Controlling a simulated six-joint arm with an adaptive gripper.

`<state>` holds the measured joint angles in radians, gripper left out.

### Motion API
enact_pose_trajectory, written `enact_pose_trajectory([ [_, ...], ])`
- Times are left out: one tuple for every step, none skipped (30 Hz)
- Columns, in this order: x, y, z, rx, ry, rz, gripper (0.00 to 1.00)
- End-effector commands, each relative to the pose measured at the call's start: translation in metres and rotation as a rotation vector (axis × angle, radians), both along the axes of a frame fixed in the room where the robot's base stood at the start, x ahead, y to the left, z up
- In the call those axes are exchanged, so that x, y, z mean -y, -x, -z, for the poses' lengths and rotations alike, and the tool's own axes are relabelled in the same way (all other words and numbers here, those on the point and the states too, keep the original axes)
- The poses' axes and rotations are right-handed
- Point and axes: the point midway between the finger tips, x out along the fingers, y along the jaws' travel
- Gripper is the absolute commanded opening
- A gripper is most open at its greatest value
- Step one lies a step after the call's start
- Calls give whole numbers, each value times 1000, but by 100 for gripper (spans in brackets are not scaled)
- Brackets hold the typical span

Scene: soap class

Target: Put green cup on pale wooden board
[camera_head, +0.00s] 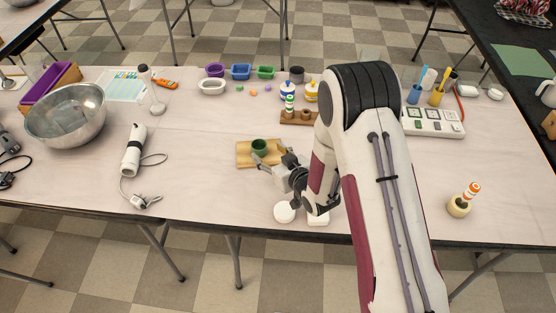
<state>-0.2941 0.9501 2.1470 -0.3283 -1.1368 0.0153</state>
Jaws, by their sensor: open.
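The green cup (260,147) stands upright at the middle of the pale wooden board (243,157). From this view it appears to rest on the board. My gripper (268,160) is open, low at the board's right side and just in front of the cup. Its fingers reach toward the cup; whether a finger touches it I cannot tell. The arm comes in from the right front and hides part of the table behind it.
White round item (284,212) lies in front of the gripper. A wooden holder (298,117) with bottles stands behind. Small coloured tubs (241,71) line the back. A white cylindrical device (132,150) and metal bowl (66,115) are left. The table between board and device is clear.

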Motion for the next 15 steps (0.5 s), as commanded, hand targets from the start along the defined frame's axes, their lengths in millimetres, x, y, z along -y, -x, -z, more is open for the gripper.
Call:
enact_pose_trajectory([
  [4,5,-2,-2,1,1,51],
  [6,7,-3,-2,1,1,51],
  [8,11,-5,-2,1,1,51],
  [10,13,-7,-1,0,1,51],
  [12,15,-8,0,0,1,51],
  [14,19,-9,-1,0,1,51],
  [16,21,-10,-2,1,1,51],
  [17,23,-11,-2,1,0,51],
  [19,26,-13,-2,1,0,51],
  [20,28,-14,-1,1,0,51],
  [21,30,-15,0,0,0,51],
  [23,32,-16,0,0,0,51],
  [24,33,-17,-1,1,0,51],
  [25,34,-17,-1,1,0,51],
  [26,36,-18,-1,1,1,51],
])
